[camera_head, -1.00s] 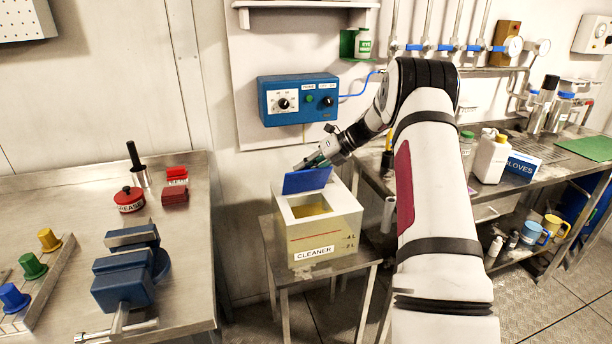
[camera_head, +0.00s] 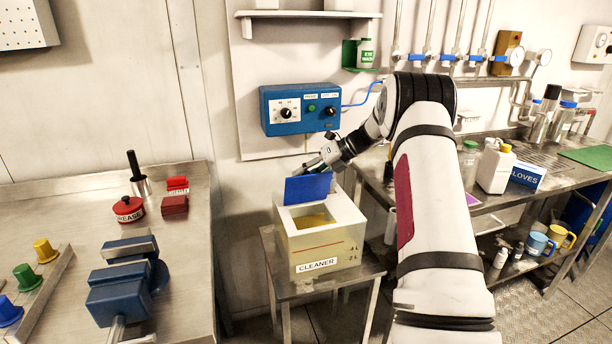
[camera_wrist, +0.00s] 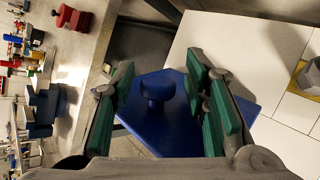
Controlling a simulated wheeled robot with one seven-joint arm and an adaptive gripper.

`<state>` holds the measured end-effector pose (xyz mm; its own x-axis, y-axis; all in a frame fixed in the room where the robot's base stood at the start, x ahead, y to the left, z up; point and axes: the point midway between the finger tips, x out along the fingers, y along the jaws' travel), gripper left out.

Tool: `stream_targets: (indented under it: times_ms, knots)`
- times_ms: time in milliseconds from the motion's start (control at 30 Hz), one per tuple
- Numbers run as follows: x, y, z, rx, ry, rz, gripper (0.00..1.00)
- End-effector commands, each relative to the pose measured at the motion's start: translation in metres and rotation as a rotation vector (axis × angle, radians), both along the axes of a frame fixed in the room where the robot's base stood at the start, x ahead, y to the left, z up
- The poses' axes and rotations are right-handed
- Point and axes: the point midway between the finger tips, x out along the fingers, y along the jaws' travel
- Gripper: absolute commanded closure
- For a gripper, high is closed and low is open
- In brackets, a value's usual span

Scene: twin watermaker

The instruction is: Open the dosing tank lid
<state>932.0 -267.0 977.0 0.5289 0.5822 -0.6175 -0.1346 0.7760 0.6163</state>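The dosing tank (camera_head: 345,246) is a cream box labelled CLEANER on a small metal stand. Its blue lid (camera_head: 307,189) stands steeply raised at the back of the opening, and yellowish liquid (camera_head: 314,220) shows inside. My gripper (camera_head: 312,168) is behind the lid's upper part, its fingertips partly hidden by it. In the wrist view, the lid (camera_wrist: 185,128) has a round blue knob (camera_wrist: 157,88) between the two green-padded fingers of my gripper (camera_wrist: 160,92). The fingers are apart, with gaps visible beside the knob.
A blue control box (camera_head: 300,108) is on the wall just above the tank. A steel bench with a blue vise (camera_head: 122,290) and a red grease tin (camera_head: 128,209) stands left. A counter with bottles and a gloves box (camera_head: 525,170) is at right.

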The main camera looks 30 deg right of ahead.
Motion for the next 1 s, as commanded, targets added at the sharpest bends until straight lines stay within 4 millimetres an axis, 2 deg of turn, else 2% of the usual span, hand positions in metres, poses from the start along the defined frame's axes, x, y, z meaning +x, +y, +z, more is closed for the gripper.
stream_targets:
  times_ms: [367,800,1000]
  knots:
    - [-0.004,-0.004,0.005,0.000,0.000,0.000,0.57]
    - [-0.047,-0.052,0.055,-0.001,-0.001,0.000,0.57]
    - [-0.060,-0.066,0.070,0.000,0.000,0.000,0.57]
